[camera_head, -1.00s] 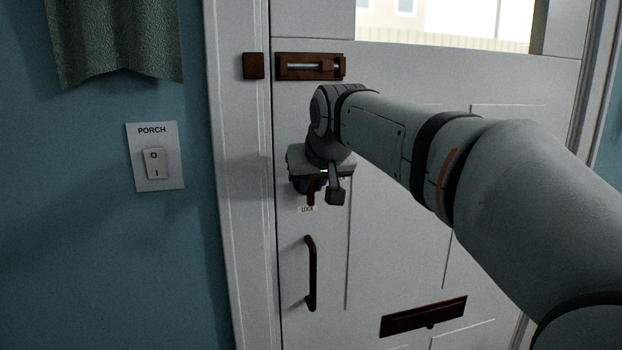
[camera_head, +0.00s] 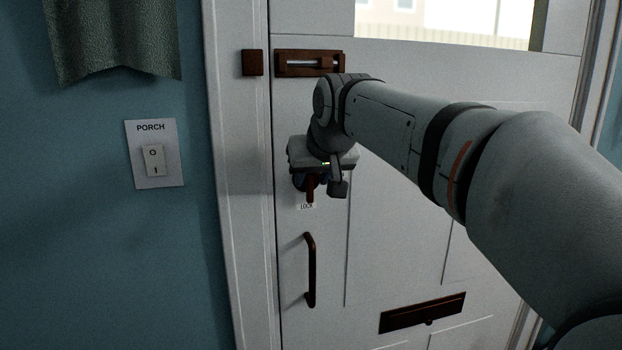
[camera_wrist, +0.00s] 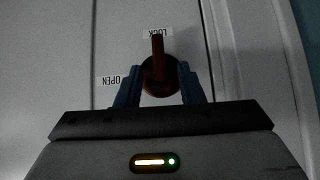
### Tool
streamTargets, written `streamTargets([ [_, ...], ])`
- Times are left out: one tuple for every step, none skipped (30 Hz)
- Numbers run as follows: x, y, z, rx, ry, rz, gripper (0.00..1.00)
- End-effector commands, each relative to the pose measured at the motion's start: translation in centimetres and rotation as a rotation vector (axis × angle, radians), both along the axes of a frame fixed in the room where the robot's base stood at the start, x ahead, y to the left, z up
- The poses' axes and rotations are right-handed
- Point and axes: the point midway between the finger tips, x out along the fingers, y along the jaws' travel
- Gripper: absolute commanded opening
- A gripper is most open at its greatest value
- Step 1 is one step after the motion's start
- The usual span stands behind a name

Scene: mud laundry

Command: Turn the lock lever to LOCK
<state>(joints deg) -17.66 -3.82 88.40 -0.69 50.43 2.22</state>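The lock lever (camera_head: 310,189) is a reddish-brown bar on the white door and points down at the LOCK label (camera_head: 307,206). In the upside-down wrist view the lever (camera_wrist: 158,58) points up at the LOCK label (camera_wrist: 157,32), and the OPEN label (camera_wrist: 110,81) is to its left. My gripper (camera_wrist: 158,78) faces the door at the lever's round base (camera_wrist: 160,90). Its two blue fingers are apart, one on each side of the base, with the lever between them. I cannot tell whether they touch it. In the head view the gripper body partly hides the lock.
A sliding bolt (camera_head: 309,64) is above the lock on the door. A dark pull handle (camera_head: 310,270) is below it, and a letter slot (camera_head: 422,314) is lower right. A PORCH switch (camera_head: 153,160) is on the blue wall at left, under a hanging cloth (camera_head: 115,40).

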Motion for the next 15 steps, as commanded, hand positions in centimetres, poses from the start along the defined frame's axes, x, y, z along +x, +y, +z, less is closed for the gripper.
streamTargets([
  [-0.7, -0.2, 0.9, 0.001, -0.004, 0.0, 0.35],
  [-1.1, -0.3, 1.3, 0.001, -0.004, 0.0, 0.35],
  [-1.5, -0.4, 1.9, 0.001, -0.004, 0.0, 0.35],
  [-1.9, -0.6, 2.2, 0.001, -0.003, 0.0, 0.35],
  [-2.3, -0.7, 2.6, 0.001, -0.004, 0.0, 0.35],
  [-2.7, -0.8, 3.0, 0.001, -0.004, 0.0, 0.35],
  [-3.0, -0.9, 3.3, 0.001, -0.003, 0.0, 0.35],
  [-3.3, -1.0, 3.5, 0.001, -0.002, 0.0, 0.35],
  [-3.6, -1.1, 3.8, 0.001, -0.002, 0.001, 0.35],
  [-3.8, -1.1, 4.0, 0.001, -0.002, 0.001, 0.35],
  [-4.0, -1.2, 4.2, 0.001, -0.002, 0.001, 0.35],
  [-4.1, -1.2, 4.3, 0.001, -0.001, 0.001, 0.35],
  [-4.2, -1.2, 4.4, 0.0, 0.0, 0.0, 0.35],
  [-4.3, -1.3, 4.4, 0.0, 0.0, 0.0, 0.35],
  [-4.3, -1.3, 4.4, 0.0, 0.001, 0.0, 0.35],
])
